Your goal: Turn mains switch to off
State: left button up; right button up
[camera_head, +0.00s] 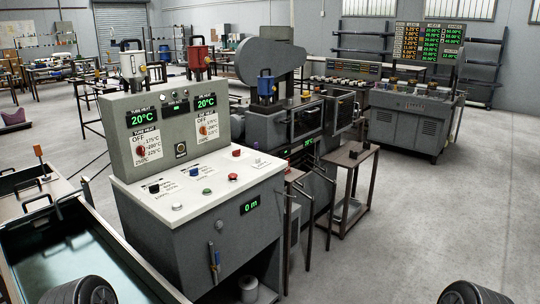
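A grey control console (195,140) stands left of centre. Its upright panel has two red-pointer dials marked OFF with temperatures, the left dial (141,150) and the right dial (203,130). A small dark round knob (181,150) sits between them. The sloped white top carries a black knob (154,188), a green button (206,191) and red buttons (232,177). I cannot read which control is labelled mains, and its setting cannot be told. Green displays are lit. Neither gripper shows; two dark rounded parts at the bottom edge seem to be my arms.
A metal water trough (75,255) lies at the near left, beside the console. An extruder machine (285,125) stands behind the console. A small brown table (350,155) is right of it. Another grey machine (415,115) stands farther back. The floor at right is clear.

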aim_at(237, 153)
jog(key=i+l, duration=0.35)
jog(key=i+l+u, duration=0.15)
jog(key=i+l, duration=0.45)
jog(key=l, duration=0.25)
jog(key=i+l+u, duration=0.15)
jog(key=i+l, duration=0.5)
jog(key=l, duration=0.2)
jog(key=i+l+u, duration=0.15)
jog(key=l, duration=0.3)
jog(key=i+l, duration=0.65)
jog(key=i, duration=0.05)
